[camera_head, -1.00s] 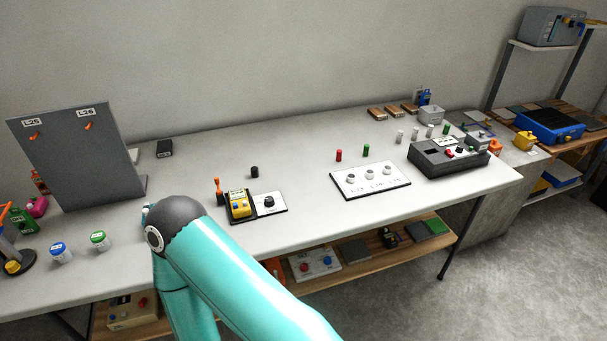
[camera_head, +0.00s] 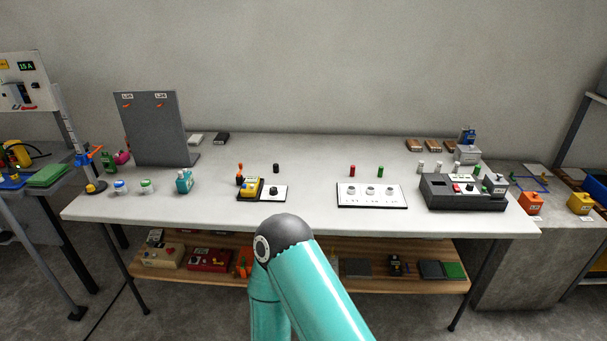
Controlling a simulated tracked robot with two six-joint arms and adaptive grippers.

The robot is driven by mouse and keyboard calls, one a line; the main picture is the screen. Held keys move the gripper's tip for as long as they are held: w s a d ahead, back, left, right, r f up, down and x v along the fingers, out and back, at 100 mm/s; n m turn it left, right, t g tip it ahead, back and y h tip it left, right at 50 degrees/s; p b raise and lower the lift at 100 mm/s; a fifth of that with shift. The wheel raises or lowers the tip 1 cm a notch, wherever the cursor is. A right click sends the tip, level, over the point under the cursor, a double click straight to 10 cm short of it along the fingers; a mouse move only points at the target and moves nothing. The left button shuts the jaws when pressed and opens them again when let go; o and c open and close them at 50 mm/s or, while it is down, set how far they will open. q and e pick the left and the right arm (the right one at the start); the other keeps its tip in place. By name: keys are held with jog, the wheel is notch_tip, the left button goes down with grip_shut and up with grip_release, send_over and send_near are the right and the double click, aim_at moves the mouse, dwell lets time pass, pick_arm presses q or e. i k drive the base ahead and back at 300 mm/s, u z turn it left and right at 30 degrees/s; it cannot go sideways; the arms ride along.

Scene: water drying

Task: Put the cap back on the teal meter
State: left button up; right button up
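A small teal device (camera_head: 184,182), which looks like the teal meter, stands on the white table left of centre. It is too small to tell its top clearly. A short black cylinder (camera_head: 276,168) stands upright behind the yellow meter, apart from the teal device; I cannot tell whether it is the cap. Two small jars, one with a blue lid (camera_head: 120,186) and one with a green lid (camera_head: 146,185), stand left of the teal device. My teal arm rises at the bottom centre, but neither gripper shows.
A grey upright board (camera_head: 155,128) stands behind the jars. A yellow meter (camera_head: 251,188) sits on a black-and-white base. A white panel with dials (camera_head: 371,195) and a dark control box (camera_head: 463,193) are to the right. The table's front middle is bare.

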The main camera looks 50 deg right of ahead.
aim_at(185, 182)
jog(key=z, duration=0.85)
jog(key=i, duration=0.95)
